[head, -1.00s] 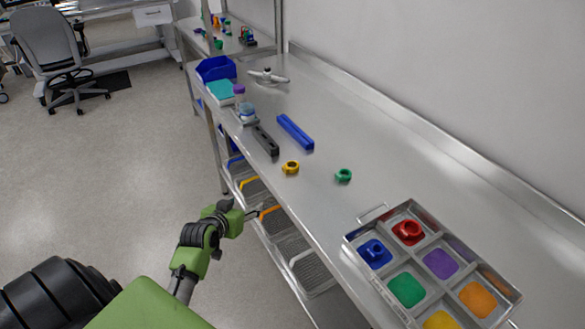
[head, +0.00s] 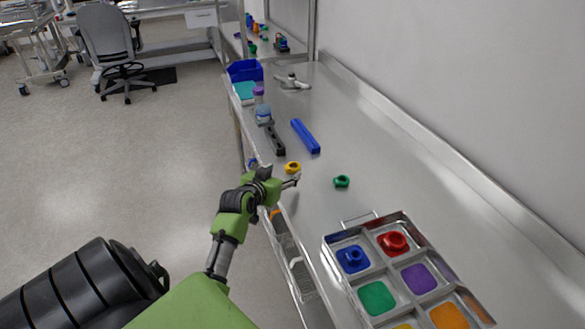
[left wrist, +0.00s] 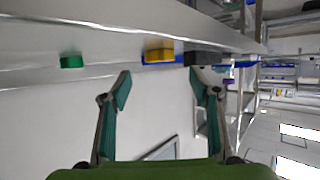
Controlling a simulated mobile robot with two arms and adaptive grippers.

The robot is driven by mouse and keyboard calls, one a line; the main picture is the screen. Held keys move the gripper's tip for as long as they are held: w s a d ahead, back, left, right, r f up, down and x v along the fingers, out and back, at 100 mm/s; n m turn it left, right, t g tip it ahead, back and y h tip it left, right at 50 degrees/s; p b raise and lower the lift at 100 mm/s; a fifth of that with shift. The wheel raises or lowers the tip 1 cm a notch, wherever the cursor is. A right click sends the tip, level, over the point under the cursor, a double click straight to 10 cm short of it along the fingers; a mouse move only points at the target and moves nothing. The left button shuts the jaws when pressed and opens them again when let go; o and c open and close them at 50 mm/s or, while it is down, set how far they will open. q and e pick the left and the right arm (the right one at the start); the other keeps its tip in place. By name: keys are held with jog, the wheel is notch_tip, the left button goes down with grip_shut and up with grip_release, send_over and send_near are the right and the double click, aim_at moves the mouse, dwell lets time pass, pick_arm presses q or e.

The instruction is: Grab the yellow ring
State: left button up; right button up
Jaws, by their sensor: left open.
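The yellow ring (head: 293,168) lies on the metal table near its left edge, and it also shows in the left wrist view (left wrist: 159,51). My left gripper (head: 292,182) is at the table edge, just on the near side of the ring. In the left wrist view my left gripper (left wrist: 158,82) is open and empty, its two fingers spread, with the ring beyond and between the fingertips. The ring appears apart from the fingers. My right gripper is not in view.
A green ring (head: 341,181) lies right of the yellow one. A blue bar (head: 305,136) and a dark bar (head: 274,139) lie behind. A compartment tray (head: 332,239) with red and blue rings stands at the near right. Wire baskets hang below the edge.

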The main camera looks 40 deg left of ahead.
aim_at(294, 164)
pick_arm(q)
jog(key=shift+w+f, duration=0.2)
jog(key=shift+w, duration=0.7)
jog(key=shift+w+a+f, duration=0.1)
jog(key=shift+w+a, duration=0.1)
jog(key=p+x, duration=0.1)
jog(key=x, duration=0.3)
jog(key=shift+a, duration=0.1)
jog(key=shift+w+a+f, duration=0.1)
jog(key=shift+w, duration=0.05)
jog(key=c, duration=1)
jog(key=shift+o, duration=0.2)
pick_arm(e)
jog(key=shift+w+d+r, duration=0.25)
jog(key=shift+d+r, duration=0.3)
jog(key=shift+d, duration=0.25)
